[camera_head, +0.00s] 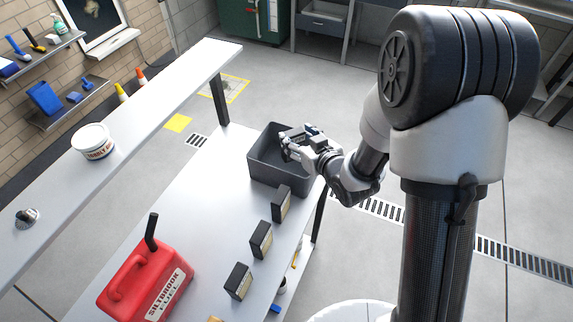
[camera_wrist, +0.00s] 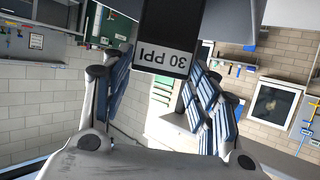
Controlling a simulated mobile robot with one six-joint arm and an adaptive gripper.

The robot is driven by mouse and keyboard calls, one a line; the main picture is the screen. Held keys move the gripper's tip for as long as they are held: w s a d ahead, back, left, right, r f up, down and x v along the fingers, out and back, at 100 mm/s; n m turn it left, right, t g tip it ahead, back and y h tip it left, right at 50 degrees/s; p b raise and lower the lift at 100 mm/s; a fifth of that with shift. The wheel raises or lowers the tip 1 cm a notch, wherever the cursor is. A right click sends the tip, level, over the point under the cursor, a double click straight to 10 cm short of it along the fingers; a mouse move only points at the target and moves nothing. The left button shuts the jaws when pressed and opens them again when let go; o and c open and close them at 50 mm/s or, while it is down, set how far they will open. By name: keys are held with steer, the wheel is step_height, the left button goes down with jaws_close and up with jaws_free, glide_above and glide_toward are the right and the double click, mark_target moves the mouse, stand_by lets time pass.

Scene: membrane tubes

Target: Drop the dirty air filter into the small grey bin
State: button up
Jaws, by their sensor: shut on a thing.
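My gripper (camera_head: 297,143) is over the right part of the small grey bin (camera_head: 262,173), close to its rim. In the wrist view, a dark filter block (camera_wrist: 166,25) with a pale label reading "30 PPI" upside down sits between the two blue-padded fingers (camera_wrist: 160,75). The gripper is shut on this filter. The filter's dirt cannot be judged, and the head view hardly shows it behind the fingers. The bin stands upright on the far end of the white table (camera_head: 190,215). Part of its inside is hidden by my gripper.
Three dark, yellowish-sided filter blocks (camera_head: 281,204) (camera_head: 261,240) (camera_head: 238,281) stand along the table's right edge. A red fuel can (camera_head: 146,287) is at the near left. A raised shelf (camera_head: 150,100) with a white tub (camera_head: 93,142) runs along the left. Open table lies left of the filters.

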steer(key=shift+f, duration=0.4)
steer(key=o, duration=1.3)
step_height(320, 180, up, 10)
steer(key=shift+r, duration=0.1)
